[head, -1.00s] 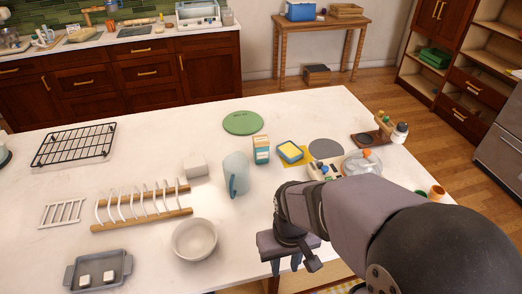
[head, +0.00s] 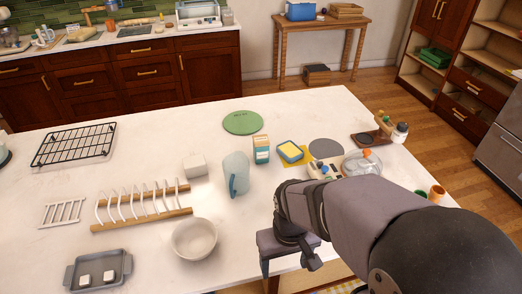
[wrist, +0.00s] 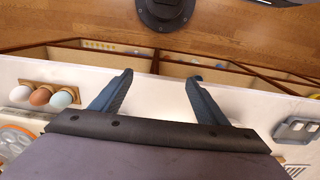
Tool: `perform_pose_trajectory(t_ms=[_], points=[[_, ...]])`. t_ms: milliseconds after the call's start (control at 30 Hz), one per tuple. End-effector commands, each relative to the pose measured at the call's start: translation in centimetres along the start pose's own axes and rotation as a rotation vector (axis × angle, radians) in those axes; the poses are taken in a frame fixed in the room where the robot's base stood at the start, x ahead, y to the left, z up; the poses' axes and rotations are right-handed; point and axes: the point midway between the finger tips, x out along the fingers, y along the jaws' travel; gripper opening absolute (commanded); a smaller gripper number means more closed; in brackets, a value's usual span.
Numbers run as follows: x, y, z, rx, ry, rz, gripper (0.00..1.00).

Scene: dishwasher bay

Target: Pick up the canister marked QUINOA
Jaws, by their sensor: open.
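I cannot make out a canister marked QUINOA in either view; no such lettering is readable. My gripper (wrist: 160,78) is open and empty in the wrist view, its two dark blue-grey fingers apart above the front edge of the white counter (wrist: 160,100). Beyond that edge is an open wooden drawer (wrist: 225,68) with compartments, whose contents are mostly hidden or too small to tell. In the head view my gripper (head: 283,262) hangs at the counter's front edge, with its fingertips partly hidden.
On the counter stand a white bowl (head: 194,240), a blue pitcher (head: 236,172), a carton (head: 261,150), a plate rack (head: 142,205) and a grey tray (head: 98,270). Eggs (wrist: 41,96) sit in a holder at left in the wrist view.

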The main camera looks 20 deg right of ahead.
Motion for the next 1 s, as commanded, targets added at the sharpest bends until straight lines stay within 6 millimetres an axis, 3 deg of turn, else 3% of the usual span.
perform_pose_trajectory(t_ms=[433,767,867,1000], points=[[-5.8,0.0,-0.1,0.000,0.008,0.000,0.68],[-5.5,0.3,-8.3,0.010,0.137,-0.013,0.68],[-5.5,0.6,-11.6,0.013,0.193,-0.015,0.68],[-5.5,1.2,-17.7,0.021,0.296,-0.017,0.68]])
